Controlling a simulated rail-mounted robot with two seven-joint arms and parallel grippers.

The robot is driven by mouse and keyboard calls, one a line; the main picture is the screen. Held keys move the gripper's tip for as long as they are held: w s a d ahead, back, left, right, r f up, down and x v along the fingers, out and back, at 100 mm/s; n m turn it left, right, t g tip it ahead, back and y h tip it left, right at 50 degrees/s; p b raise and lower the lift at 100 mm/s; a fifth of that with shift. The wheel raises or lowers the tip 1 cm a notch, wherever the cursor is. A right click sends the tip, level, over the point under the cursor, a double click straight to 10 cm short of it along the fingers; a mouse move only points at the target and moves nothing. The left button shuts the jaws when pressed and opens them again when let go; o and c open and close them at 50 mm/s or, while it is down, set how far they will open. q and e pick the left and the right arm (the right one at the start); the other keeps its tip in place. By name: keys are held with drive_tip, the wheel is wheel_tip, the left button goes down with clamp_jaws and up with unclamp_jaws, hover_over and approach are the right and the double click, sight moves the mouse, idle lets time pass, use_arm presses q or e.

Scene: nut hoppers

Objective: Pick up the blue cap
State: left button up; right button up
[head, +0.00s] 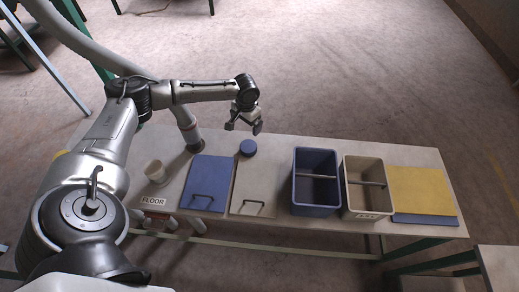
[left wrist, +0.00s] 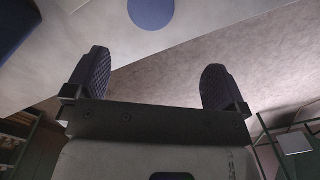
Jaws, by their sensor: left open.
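The blue cap (head: 248,148) is a small round disc lying on the table near its back edge, just behind a beige panel. My left gripper (head: 243,127) is above and slightly behind the cap, apart from it, with its fingers spread and nothing between them. In the left wrist view the two dark fingers (left wrist: 155,85) are wide apart. The blue cap (left wrist: 151,12) shows there beyond the fingertips, cut by the top edge of the picture. My right gripper is not in view.
A blue panel (head: 207,183) and a beige panel (head: 254,187), both with handles, lie left and below the cap. A blue bin (head: 296,190) and a beige bin (head: 346,200) stand to the right, then a yellow panel (head: 421,190).

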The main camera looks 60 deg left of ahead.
use_arm(q)
drive_tip(key=n, duration=0.1)
drive_tip(key=b, duration=0.2)
approach(249, 145)
drive_tip(key=shift+n, duration=0.4)
drive_tip(key=f, duration=0.5)
drive_tip(key=shift+s+a+f, duration=0.1)
drive_tip(key=shift+a, duration=0.25)
wheel_tip(249, 145, down, 5)
drive_tip(key=shift+d+r+b, duration=0.2)
drive_tip(key=shift+b, duration=0.1)
drive_tip(key=shift+f, duration=0.25)
drive_tip(key=c, duration=0.8)
